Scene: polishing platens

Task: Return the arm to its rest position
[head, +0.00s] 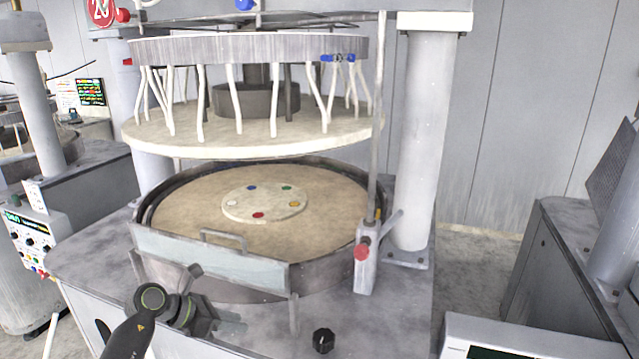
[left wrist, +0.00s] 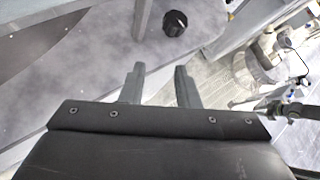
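My left arm comes in from the bottom left in the head view. Its gripper (head: 232,326) is over the grey front deck of the polishing machine, below the pale front guard, and looks dark and partly blended with the deck. In the left wrist view the two fingers of the left gripper (left wrist: 160,72) stand apart with nothing between them, so it is open and empty. Beyond the fingertips are the edge of the deck and the floor. My right gripper does not show in the head view.
A black knob (head: 323,341) stands on the deck, right of the left gripper. The round lower platen (head: 180,215) holds a pale disc (head: 265,208) with several coloured spots. The upper platen (head: 230,140) hangs above it. A front guard (head: 205,257) and red-knobbed lever post (head: 365,265) stand close by.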

